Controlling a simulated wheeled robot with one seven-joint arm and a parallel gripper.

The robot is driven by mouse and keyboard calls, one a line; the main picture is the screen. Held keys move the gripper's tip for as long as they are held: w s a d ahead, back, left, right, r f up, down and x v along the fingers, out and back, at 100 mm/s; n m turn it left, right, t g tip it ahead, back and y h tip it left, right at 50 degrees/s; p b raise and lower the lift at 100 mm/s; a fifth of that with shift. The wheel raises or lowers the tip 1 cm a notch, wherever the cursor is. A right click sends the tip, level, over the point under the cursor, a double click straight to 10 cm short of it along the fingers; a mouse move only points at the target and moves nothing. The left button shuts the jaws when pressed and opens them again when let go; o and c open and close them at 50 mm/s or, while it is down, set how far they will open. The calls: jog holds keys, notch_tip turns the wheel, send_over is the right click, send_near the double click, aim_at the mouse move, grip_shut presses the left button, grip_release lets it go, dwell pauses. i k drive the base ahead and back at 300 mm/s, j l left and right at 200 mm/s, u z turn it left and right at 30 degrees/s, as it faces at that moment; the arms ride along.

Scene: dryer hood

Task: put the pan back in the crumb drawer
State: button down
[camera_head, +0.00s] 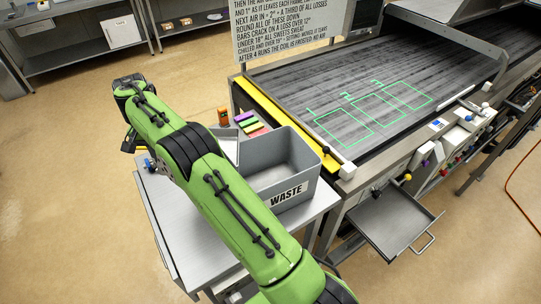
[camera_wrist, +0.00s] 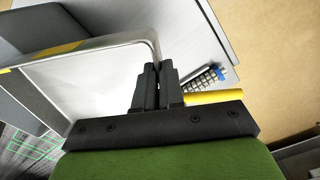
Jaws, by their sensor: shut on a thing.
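The pan (camera_wrist: 85,92) is a pale, shallow tray with a metal rim. In the wrist view my gripper (camera_wrist: 158,75) is shut on its rim at the right side. In the head view part of the pan (camera_head: 228,147) shows between my green arm and the waste bin, above the steel side table. My arm hides the rest of it and most of the gripper. The crumb drawer (camera_head: 392,224) is pulled out below the conveyor's front at the right, with a wire handle on its outer edge. Its visible inside looks empty.
A grey bin marked WASTE (camera_head: 297,165) stands on the side table (camera_head: 185,235), between the pan and the drawer. The conveyor (camera_head: 370,85) bears green outlined boxes.

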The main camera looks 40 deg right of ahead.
aim_at(387, 222)
jog(key=k, duration=1)
